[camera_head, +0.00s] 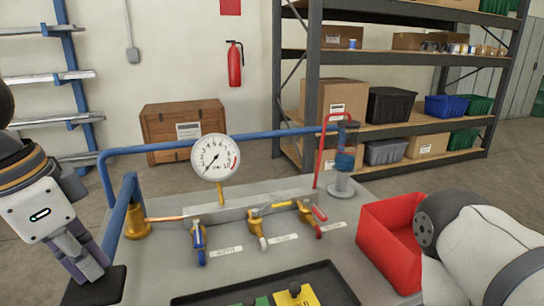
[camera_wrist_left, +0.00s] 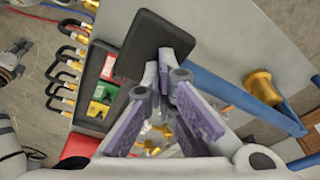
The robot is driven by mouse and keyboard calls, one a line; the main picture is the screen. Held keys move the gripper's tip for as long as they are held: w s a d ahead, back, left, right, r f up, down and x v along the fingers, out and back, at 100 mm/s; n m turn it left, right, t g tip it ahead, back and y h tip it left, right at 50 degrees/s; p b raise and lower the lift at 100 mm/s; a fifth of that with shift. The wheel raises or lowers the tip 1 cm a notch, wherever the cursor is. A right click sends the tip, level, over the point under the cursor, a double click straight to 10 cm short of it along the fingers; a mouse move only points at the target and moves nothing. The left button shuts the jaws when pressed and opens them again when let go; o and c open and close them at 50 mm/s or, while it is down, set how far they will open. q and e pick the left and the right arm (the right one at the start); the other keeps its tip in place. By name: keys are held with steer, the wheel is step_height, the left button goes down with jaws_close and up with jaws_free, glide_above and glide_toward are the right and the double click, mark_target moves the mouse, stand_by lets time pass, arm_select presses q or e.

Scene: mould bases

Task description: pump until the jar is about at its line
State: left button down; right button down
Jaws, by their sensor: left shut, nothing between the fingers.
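My left gripper (camera_head: 92,272) points down at the bench's left front corner in the head view. Its fingers are shut and empty. A dark square plate (camera_head: 106,290) lies at the fingertips; in the left wrist view the plate (camera_wrist_left: 140,50) is right beyond the fingers. I cannot tell if they touch it. A clear upright cylinder with blue inside (camera_head: 345,160), perhaps the jar, stands on a grey foot at the back right; its line cannot be made out. A round white gauge (camera_head: 215,157) has its needle pointing low left.
Blue pipes (camera_head: 200,139) rise along the bench's back and left. A black tray (camera_head: 330,278) and red bin (camera_head: 385,250) are at the front. My right arm covers the bottom right.

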arm_select(q)
steer(key=x, duration=0.4)
steer(key=s+a+x, duration=0.1)
steer(key=x, duration=0.1)
steer(key=shift+f, duration=0.4)
steer(key=w+d+v, duration=0.1)
steer(key=v, duration=0.7)
steer(key=w+d+v, duration=0.1)
steer(key=v, duration=0.7)
steer(key=shift+w+d+r, duration=0.2)
steer(key=shift+d+r, duration=0.05)
steer(key=shift+r, duration=0.45)
stand_by(2.6)
stand_by(0.5)
stand_by(1.0)
stand_by(0.4)
